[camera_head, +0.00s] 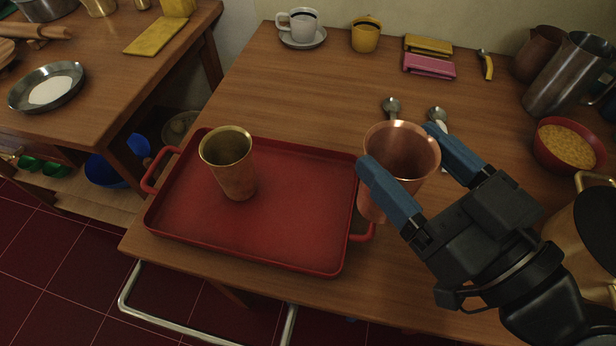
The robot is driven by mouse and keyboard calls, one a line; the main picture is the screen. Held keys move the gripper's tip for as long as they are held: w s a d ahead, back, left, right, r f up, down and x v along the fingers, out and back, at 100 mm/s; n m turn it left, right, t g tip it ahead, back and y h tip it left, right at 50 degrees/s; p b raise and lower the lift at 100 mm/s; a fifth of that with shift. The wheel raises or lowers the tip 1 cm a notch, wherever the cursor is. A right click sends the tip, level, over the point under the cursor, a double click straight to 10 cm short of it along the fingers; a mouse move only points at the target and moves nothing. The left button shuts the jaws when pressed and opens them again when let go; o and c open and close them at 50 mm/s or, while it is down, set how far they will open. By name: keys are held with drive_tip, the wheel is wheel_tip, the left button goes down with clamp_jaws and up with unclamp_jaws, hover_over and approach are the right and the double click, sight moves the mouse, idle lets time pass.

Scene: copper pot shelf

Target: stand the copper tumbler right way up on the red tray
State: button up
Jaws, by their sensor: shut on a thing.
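The copper tumbler (396,150) is held between the blue fingers of my gripper (411,160), its open mouth facing up. It is nearly upright, over or beside the right edge of the red tray (290,225); its exact height above the table is hard to tell. The red tray lies flat on the wooden table and has a handle at each end. A brass-coloured tumbler (230,165) stands upright on the left part of the tray. The lower part of the copper tumbler is partly hidden by the near finger.
The tray's middle and right part is bare. Two metal spoons (392,107) lie behind the held tumbler. A red bowl (570,165), a steel pitcher (568,80) and a large pot (585,240) stand at the right. Cups and wallets line the back.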

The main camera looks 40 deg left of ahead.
drive_tip(key=s+a+f, duration=0.1)
drive_tip(key=a+f, duration=0.7)
drive_tip(key=f, duration=0.1)
drive_tip(key=shift+s+a+f, duration=0.2)
drive_tip(key=shift+a, duration=0.2)
drive_tip(key=shift+f+b, duration=0.2)
drive_tip(key=shift+b, duration=0.1)
drive_tip(key=o, duration=1.5)
drive_tip(key=shift+r, duration=0.1)
drive_tip(key=b+v, duration=0.1)
drive_tip(key=v, duration=1.1)
